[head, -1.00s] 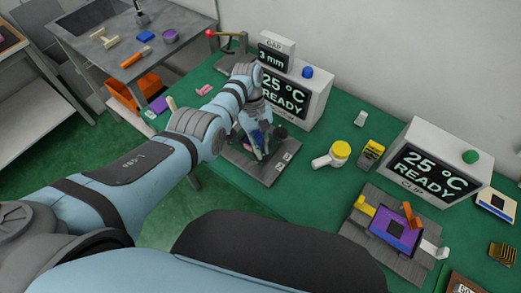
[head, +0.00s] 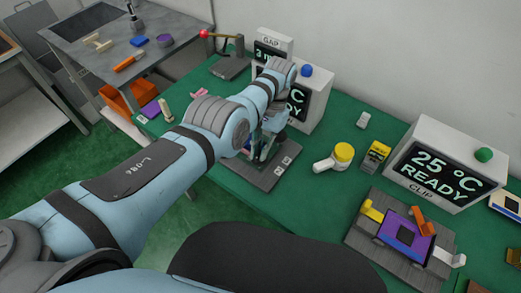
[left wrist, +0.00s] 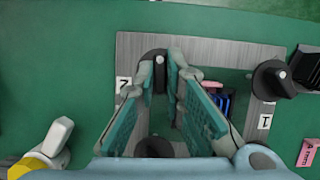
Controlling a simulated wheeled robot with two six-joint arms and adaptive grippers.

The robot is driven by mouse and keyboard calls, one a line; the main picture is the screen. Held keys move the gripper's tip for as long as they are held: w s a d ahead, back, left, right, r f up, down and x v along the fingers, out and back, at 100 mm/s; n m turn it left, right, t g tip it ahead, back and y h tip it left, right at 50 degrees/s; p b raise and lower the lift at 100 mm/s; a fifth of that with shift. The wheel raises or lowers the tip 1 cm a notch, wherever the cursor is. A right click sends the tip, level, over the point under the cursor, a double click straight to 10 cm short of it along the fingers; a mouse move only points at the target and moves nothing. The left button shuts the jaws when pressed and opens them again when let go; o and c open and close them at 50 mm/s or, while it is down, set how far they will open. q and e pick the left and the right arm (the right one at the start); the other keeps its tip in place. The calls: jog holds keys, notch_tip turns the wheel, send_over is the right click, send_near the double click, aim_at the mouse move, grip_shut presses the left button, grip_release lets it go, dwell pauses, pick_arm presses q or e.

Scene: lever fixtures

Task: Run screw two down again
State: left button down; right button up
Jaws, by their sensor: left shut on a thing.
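The grey fixture plate (left wrist: 215,52) fills the middle of the left wrist view, with labels 2 (left wrist: 123,88) and 1 (left wrist: 265,121). Screw two's dark knob (left wrist: 158,75) stands at the upper left of the plate, near label 2. My left gripper (left wrist: 163,72) has its teal-padded fingers around this knob and is shut on it. Screw one's black knob (left wrist: 271,80) stands free on the right. In the head view my left arm covers much of the plate (head: 266,178), and the gripper (head: 262,150) is partly hidden. My right gripper is not in view.
A display box (head: 319,100) stands behind the fixture, partly covered by my arm. A yellow-topped item (head: 343,153) and a second display box (head: 445,165) stand to the right. Another fixture (head: 405,236) sits at front right.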

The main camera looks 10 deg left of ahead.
pick_arm(q)
jog(key=shift+s+d+m+y+p, duration=0.15)
jog(key=shift+m+y+p, duration=0.25)
jog(key=shift+m, duration=0.6)
jog(key=m+y+p, duration=0.1)
jog(key=m+p, duration=0.1)
jog(key=shift+s+r+m+t, duration=0.1)
jog(key=shift+m+t, duration=0.2)
jog(key=m+t+p, duration=0.1)
jog(key=m+p, duration=0.2)
jog(key=shift+s+y, duration=0.1)
jog(key=shift+y, duration=0.3)
jog(key=shift+m+t+p, duration=0.3)
jog(key=shift+m+p, duration=0.6)
jog(key=shift+m, duration=0.3)
jog(key=shift+f, duration=0.2)
jog(key=c, duration=1.7)
grip_release()
jog(key=shift+r, duration=0.1)
